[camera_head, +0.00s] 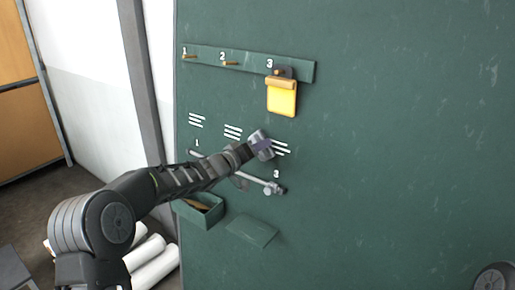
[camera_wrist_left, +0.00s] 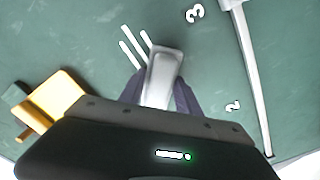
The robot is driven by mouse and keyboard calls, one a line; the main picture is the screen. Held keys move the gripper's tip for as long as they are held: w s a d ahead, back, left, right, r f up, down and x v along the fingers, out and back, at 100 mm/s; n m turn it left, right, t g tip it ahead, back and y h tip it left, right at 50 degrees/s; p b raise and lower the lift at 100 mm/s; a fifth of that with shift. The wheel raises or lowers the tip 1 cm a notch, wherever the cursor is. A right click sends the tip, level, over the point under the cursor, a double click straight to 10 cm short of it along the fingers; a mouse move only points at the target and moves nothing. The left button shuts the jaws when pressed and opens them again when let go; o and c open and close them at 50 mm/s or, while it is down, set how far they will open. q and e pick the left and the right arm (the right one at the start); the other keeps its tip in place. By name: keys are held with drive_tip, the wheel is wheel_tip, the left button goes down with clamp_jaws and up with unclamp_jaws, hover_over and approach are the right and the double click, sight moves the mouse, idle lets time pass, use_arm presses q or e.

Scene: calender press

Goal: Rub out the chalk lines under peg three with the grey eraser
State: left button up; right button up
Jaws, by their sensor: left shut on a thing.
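The grey eraser (camera_wrist_left: 164,72) is held between the purple fingers of my left gripper (camera_head: 261,146), which is shut on it. In the head view the gripper is at the left end of the chalk lines under peg three (camera_head: 283,149) and hides part of them. In the left wrist view white chalk strokes (camera_wrist_left: 131,52) show right beside the eraser. I cannot tell whether the eraser touches the board. Peg three (camera_head: 278,72) is on the rail above, with a yellow pad (camera_head: 282,98) hanging from it. My right gripper is not in view.
Other chalk lines are under peg one (camera_head: 196,119) and peg two (camera_head: 232,131). A metal bar with a knob (camera_head: 272,188) slants below the arm. A green open box (camera_head: 207,212) and a green flap (camera_head: 252,230) are lower. The board's right side (camera_head: 420,140) is clear.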

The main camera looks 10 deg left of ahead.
sight(270, 150)
use_arm(q)
drive_tip(key=shift+w+d, duration=0.1)
drive_tip(key=shift+w, duration=0.15)
drive_tip(key=shift+s+d+f+b, duration=0.1)
drive_tip(key=shift+s+d+b, duration=0.15)
drive_tip(key=shift+d+b, duration=0.15)
drive_tip(key=shift+s+d+f+b, duration=0.1)
drive_tip(key=shift+s+d+b, duration=0.15)
drive_tip(key=shift+d, duration=0.25)
drive_tip(key=shift+s+d+r+b, duration=0.15)
drive_tip(key=shift+s+d+b, duration=0.05)
drive_tip(key=shift+d+b, duration=0.25)
drive_tip(key=shift+d, duration=0.15)
drive_tip(key=shift+r, duration=0.1)
